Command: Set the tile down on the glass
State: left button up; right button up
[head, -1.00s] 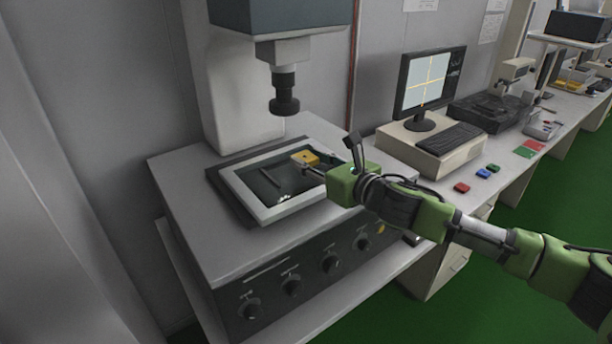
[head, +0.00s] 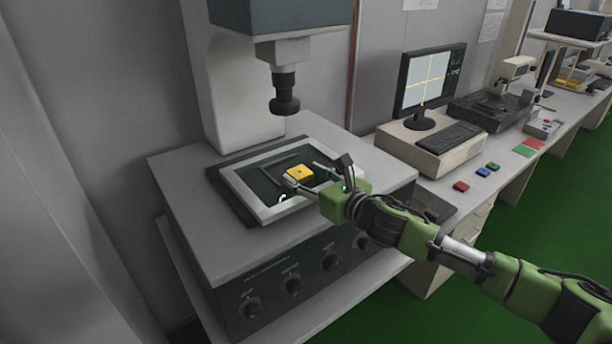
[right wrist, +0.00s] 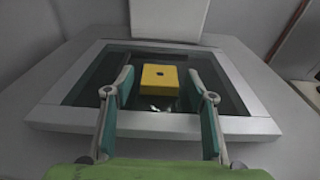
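The yellow tile (head: 299,174), with a small dark dot on top, appears to lie flat on the dark glass (head: 262,187) of the stage, inside its pale frame. My right gripper (head: 304,176) is open, low over the stage, with one finger on each side of the tile. In the right wrist view the tile (right wrist: 160,80) sits between and just ahead of the spread fingers (right wrist: 160,78), with a gap on both sides. My left gripper is not in view.
A lens (head: 284,97) hangs above the back of the stage. A monitor (head: 428,83) and keyboard (head: 447,137) stand to the right. Red, blue and green pieces (head: 482,172) lie on the side bench. Glass to the left of the tile is clear.

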jog(key=shift+r, duration=0.15)
jog(key=b+v, duration=0.1)
jog(key=v, duration=1.1)
jog(key=shift+b, duration=0.4)
